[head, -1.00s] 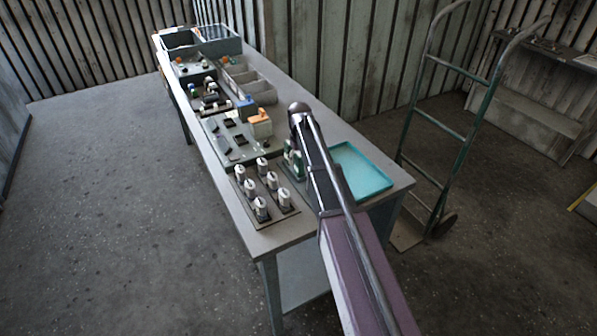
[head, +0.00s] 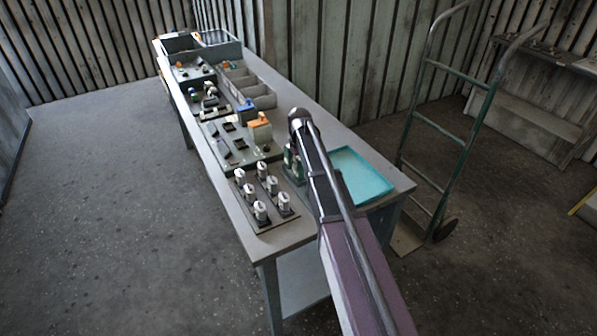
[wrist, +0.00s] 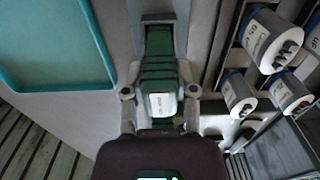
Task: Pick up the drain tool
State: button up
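The drain tool appears to be the green ribbed piece with a white label (wrist: 160,82) in the middle of the wrist view, standing in a grey holder. In the head view a green piece (head: 289,158) shows just left of my arm, partly hidden by it. My gripper (wrist: 160,80) has its two fingers apart, one on each side of the green tool. The fingers look close to its sides, with no clear sign of them pressing on it. In the head view my arm hides the gripper.
White cylinders (head: 260,211) stand in a rack beside the tool. A teal tray (head: 362,174) lies on the other side. Farther along the bench (head: 335,131) are a green board with parts (head: 238,160), grey bins (head: 262,97) and a crate (head: 218,48). A hand truck (head: 446,130) stands right of the bench.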

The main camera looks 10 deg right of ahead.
jog(key=shift+r, duration=0.15)
dwell(0.3)
notch_tip(320, 180, up, 10)
jog(key=p, duration=1)
jog(key=shift+f, duration=0.3)
notch_tip(320, 180, down, 4)
jog(key=b, duration=0.4)
jog(key=shift+f, duration=0.15)
dwell(0.6)
